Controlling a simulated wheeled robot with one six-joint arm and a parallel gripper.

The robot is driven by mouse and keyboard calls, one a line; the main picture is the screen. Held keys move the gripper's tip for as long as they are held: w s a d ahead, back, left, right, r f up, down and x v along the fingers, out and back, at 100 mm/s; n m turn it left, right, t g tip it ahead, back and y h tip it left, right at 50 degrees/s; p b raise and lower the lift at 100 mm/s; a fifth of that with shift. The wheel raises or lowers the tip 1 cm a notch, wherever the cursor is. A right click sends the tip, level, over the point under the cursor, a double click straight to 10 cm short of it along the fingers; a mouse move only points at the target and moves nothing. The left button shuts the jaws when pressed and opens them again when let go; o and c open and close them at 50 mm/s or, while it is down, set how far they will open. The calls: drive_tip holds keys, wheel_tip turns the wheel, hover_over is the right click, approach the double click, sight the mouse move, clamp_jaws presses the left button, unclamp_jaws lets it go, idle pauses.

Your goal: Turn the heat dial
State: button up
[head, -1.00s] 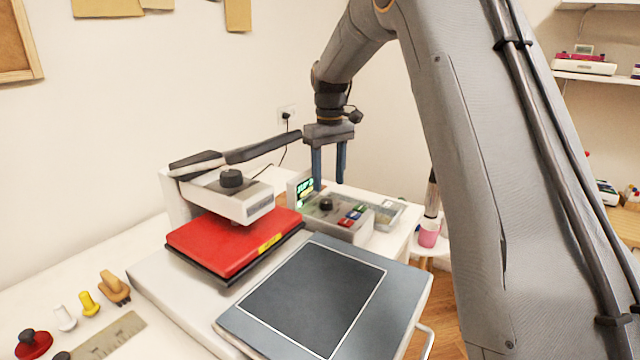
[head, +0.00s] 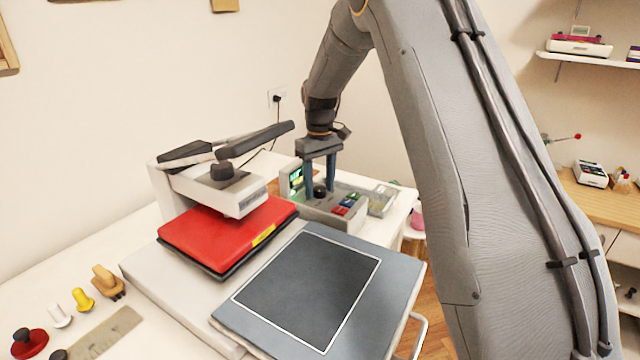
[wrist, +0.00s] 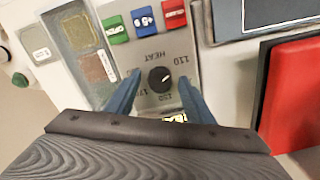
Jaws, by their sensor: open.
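The heat dial (wrist: 160,80) is a small black round knob with a pale pointer mark. It sits on the grey control box (head: 333,212), under the printed word HEAT and ringed by numbers. In the head view the dial (head: 320,191) shows between my gripper's fingers. My gripper (head: 320,193) points down over the box with its two blue fingers apart. In the wrist view my gripper (wrist: 160,92) has one finger on each side of the dial, open. I cannot tell whether either finger touches it.
Green, blue and red buttons (wrist: 143,20) lie close to the dial. A lit green display (head: 296,180) stands at the box's back left. The heat press with its red plate (head: 225,235) and black-handled lever is on the left.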

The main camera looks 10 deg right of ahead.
drive_tip(key=c, duration=1)
drive_tip(key=shift+m, duration=0.3)
drive_tip(key=m, duration=0.4)
drive_tip(key=shift+m, duration=0.4)
drive_tip(key=m, duration=1.1)
drive_tip(key=shift+w+r+m+b, duration=0.1)
drive_tip(key=shift+m+b, duration=0.25)
drive_tip(key=shift+m, duration=0.05)
drive_tip(key=m, duration=0.6)
drive_tip(key=shift+m, duration=0.4)
